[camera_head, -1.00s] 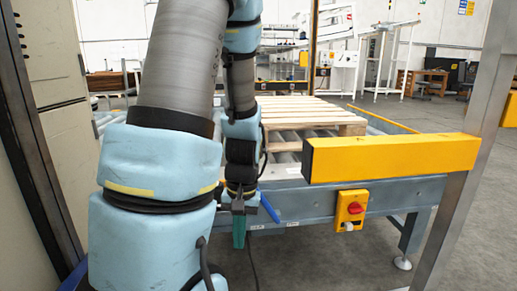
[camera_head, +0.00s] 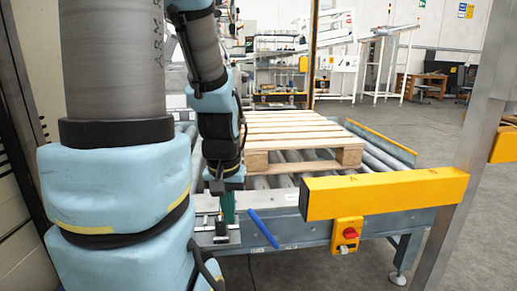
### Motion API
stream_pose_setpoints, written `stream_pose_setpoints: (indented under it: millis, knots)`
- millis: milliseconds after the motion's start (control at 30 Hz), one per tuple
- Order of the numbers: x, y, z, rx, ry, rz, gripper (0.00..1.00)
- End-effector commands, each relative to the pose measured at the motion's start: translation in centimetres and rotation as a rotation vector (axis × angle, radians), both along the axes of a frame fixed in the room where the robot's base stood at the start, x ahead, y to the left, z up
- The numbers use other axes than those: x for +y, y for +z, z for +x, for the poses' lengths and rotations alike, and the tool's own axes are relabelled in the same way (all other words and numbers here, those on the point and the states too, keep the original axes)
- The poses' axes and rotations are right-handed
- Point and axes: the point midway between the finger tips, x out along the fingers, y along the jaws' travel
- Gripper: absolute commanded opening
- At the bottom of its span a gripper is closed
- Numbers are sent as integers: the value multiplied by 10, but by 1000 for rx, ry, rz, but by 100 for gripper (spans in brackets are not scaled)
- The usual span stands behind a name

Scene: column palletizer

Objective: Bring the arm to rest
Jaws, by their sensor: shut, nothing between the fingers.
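My arm runs down the left side of the view in pale blue padded covers and grey links. Its far end hangs down in front of the roller conveyor (camera_head: 290,232), left of the wooden pallet (camera_head: 305,122). My gripper (camera_head: 228,214) points downward there, small and partly dark, with green at its fingers. It is shut and I see nothing held in it. Whether its tips touch the conveyor's edge cannot be told. The pallet lies flat on the rollers, its left side partly hidden by my arm.
A yellow beam (camera_head: 385,193) crosses in front of the conveyor, with a red-button box (camera_head: 347,234) below it. A blue bar (camera_head: 263,229) is close right of my gripper. A metal post (camera_head: 460,170) stands at the right. Open floor lies beyond.

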Motion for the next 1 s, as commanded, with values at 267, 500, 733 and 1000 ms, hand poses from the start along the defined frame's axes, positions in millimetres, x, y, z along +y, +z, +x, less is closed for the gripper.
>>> stream_pose_setpoints:
  millis: [267,500,733,1000]
  knots:
    - [0,103,0,0,0,0,0]
    - [0,149,0,1,0,0,0]
    - [0,155,0,1,0,0,0]
    - [0,154,0,0,0,0,0]
